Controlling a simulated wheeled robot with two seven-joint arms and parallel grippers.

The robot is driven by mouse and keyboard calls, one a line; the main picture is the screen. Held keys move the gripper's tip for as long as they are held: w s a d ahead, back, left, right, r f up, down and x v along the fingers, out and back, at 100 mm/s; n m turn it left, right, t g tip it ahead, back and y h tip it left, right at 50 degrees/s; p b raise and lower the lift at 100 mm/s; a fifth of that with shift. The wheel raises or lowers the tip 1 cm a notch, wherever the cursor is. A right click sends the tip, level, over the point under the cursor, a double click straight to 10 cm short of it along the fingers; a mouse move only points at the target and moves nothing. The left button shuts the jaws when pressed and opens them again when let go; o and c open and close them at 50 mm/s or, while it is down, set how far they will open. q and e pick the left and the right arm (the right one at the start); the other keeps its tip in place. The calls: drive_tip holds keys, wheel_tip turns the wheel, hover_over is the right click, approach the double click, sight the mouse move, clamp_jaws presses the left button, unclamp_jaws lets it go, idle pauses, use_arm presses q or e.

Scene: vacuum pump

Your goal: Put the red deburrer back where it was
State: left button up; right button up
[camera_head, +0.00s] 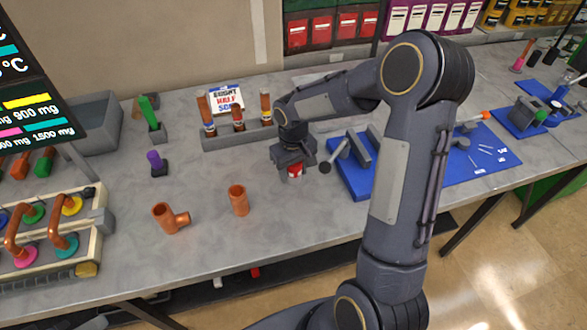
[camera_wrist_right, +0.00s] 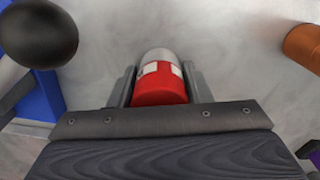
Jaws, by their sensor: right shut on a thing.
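The red deburrer (camera_head: 295,172) is a short red cylinder with a silver end and a pale label. In the right wrist view the red deburrer (camera_wrist_right: 160,88) sits between the two fingers of my right gripper (camera_wrist_right: 159,84), which is shut on it. In the head view my right gripper (camera_head: 293,163) points down over the middle of the grey table (camera_head: 225,250) and hides the deburrer's upper part. I cannot tell whether the deburrer touches the table. My left gripper is not in view.
Copper fittings (camera_head: 238,200) stand in front and to the left. A grey rack (camera_head: 240,136) with copper pieces is behind. A blue mat (camera_head: 352,180) with a black-ended lever lies close on the right. A purple piece (camera_head: 156,161) stands in a dark holder at left.

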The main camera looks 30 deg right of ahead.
drive_tip(key=shift+f, duration=0.2)
drive_tip(key=o, duration=1.1)
drive_tip(key=shift+r, duration=0.1)
drive_tip(key=shift+c, duration=0.2)
wheel_tip(320, 180, up, 12)
drive_tip(key=shift+s+r+b, duration=0.1)
drive_tip(key=shift+b, duration=0.3)
drive_tip(key=s+a+r+m+t+y, duration=0.1)
drive_tip(key=s+a+t+y, duration=0.1)
drive_tip(key=s, duration=0.9)
drive_tip(key=s+a+r+t+y, duration=0.1)
drive_tip(key=s+a+t, duration=0.2)
drive_tip(key=s, duration=0.8)
drive_tip(key=shift+a+m+t+y, duration=0.3)
drive_tip(key=shift+a+m+y, duration=0.1)
drive_tip(key=shift+a, duration=0.75)
